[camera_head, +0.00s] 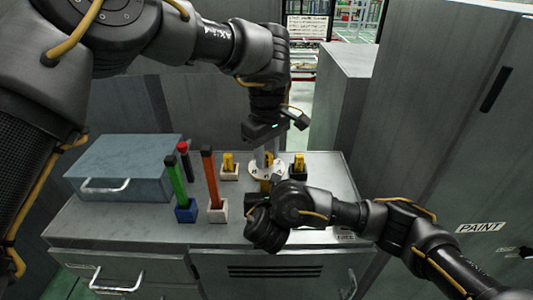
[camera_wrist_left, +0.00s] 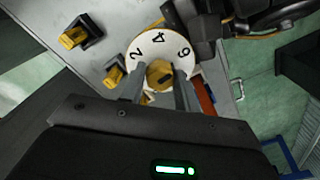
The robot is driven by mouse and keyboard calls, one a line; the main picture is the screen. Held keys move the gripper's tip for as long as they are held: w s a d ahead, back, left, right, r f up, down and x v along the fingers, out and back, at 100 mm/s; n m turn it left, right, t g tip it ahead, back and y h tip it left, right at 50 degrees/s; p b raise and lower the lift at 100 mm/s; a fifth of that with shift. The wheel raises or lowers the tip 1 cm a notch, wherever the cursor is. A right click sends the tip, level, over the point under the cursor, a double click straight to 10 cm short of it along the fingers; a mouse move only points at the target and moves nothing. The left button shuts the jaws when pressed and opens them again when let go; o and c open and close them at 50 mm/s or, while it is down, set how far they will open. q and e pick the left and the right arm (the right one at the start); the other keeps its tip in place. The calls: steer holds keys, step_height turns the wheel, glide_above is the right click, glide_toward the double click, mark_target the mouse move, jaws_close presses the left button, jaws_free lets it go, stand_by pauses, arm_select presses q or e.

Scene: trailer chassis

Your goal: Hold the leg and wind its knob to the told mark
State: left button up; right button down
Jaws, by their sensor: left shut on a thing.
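A yellow knob (camera_wrist_left: 158,73) sits at the middle of a white dial (camera_head: 256,173) with black numbers; 2, 4 and 6 show on the dial in the left wrist view (camera_wrist_left: 148,45). My left gripper (camera_head: 264,160) comes down from above, its two grey fingers shut on the knob, one on each side. A dark mark shows on the knob, but which number it faces is unclear. A yellow part of the leg (camera_head: 265,186) shows under the dial. My right gripper (camera_head: 268,208) is low beside the leg; its fingers are hidden, so its grip cannot be told.
A blue-grey toolbox (camera_head: 130,160) stands at the left of the grey bench. Green (camera_head: 175,180) and orange (camera_head: 208,172) upright bars stand in blocks left of the dial. Yellow-topped pieces stand behind left (camera_head: 229,163) and right (camera_head: 299,163). Grey cabinets flank the bench.

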mark_target(267, 155)
arm_select(q)
steer(key=o, duration=1)
steer(key=shift+f, duration=0.2)
steer(key=shift+r, duration=0.1)
step_height(267, 155, up, 12)
steer(key=shift+f, duration=0.1)
